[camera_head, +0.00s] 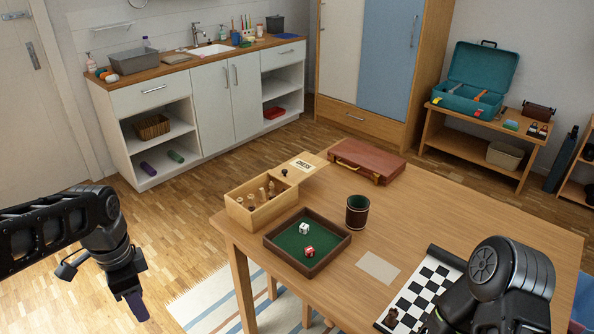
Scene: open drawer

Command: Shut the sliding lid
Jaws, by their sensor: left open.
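The pale wooden chess box (237,213) stands at the table's left edge, with several chess pieces showing inside. Its sliding lid (314,178), with a chess label and a small black knob, is drawn far out toward the back right, so most of the box is uncovered.
A green-lined dice tray (325,265) with two dice sits in front of the box. A dark cup (357,212) stands to the right. A reddish-brown case (368,160) lies behind the lid. A rolled-out chess mat (423,292) and a pale card (378,267) lie nearer.

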